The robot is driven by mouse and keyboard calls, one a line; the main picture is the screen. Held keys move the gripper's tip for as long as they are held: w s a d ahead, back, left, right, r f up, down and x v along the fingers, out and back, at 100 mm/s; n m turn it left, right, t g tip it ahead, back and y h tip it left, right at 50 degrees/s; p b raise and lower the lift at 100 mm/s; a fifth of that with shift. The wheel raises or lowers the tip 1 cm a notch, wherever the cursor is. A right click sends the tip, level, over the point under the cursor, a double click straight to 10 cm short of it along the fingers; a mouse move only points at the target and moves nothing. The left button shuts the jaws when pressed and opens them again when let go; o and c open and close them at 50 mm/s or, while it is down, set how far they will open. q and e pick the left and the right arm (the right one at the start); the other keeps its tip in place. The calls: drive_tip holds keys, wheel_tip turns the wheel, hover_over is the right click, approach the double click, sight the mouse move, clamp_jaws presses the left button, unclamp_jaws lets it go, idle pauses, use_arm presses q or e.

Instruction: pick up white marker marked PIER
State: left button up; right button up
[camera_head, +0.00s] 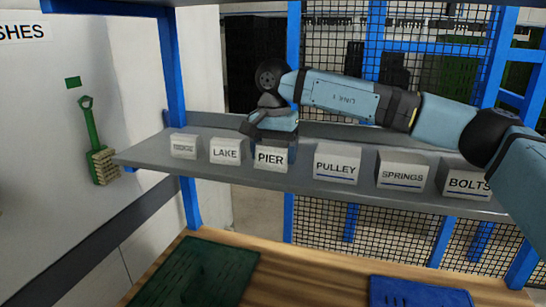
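The white marker marked PIER (270,158) is a small white block with black letters on the grey shelf, its printed face toward me. My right gripper (270,139) comes down from above, directly over and behind its top. The gripper hides the marker's top, and its fingertips do not show clearly, so I cannot tell whether it grips the marker. My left gripper is not in view.
White markers LAKE (225,152), PULLEY (336,165), SPRINGS (402,173) and BOLTS (467,183) share the shelf (300,182), with a smaller one (184,147) at left. LAKE stands close to PIER. Below are a wooden table (310,275), a green mat (200,272) and a blue tray (418,292).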

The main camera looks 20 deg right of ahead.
drive_tip(key=shift+c, duration=0.9)
drive_tip(key=shift+r, duration=0.1)
